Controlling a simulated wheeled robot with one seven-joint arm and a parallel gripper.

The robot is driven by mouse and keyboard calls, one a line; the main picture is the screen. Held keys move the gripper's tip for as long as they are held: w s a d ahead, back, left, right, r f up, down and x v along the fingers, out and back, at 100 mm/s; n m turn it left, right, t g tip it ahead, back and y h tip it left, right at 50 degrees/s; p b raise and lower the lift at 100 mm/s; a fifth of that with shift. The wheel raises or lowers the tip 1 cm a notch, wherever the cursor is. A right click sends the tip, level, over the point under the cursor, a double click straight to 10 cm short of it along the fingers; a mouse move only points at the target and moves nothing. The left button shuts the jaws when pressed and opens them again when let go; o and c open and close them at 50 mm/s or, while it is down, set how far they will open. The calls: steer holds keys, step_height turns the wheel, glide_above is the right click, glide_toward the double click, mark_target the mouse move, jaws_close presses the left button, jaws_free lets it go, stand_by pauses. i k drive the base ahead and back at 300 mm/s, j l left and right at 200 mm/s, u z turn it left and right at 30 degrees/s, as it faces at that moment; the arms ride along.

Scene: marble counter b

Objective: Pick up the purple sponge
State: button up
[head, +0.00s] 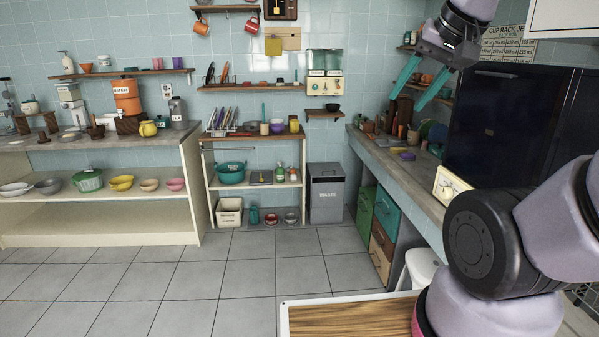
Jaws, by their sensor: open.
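A small flat purple thing (407,156), which looks like the purple sponge, lies on the marble counter (419,178) at the right. It is small and far off, so its details are hard to tell. My gripper (409,103) is at the upper right of the head view, with two teal fingers spread apart and nothing between them. It points down and to the left. In the picture it is above the purple thing and clearly apart from it.
A yellowish thing (397,150) lies close to the purple one. Bottles and jars stand at the counter's back. A cream scale-like box (452,186) stands on its near part. A dark cabinet (500,120) stands at the right. The tiled floor (210,280) is clear.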

mark_target(403, 156)
steer(key=i, duration=0.95)
steer(key=i+j+z, duration=0.1)
steer(key=i, duration=0.8)
steer(key=i+j+z, duration=0.15)
steer(key=i+z, duration=0.3)
steer(key=i+j+z, duration=0.95)
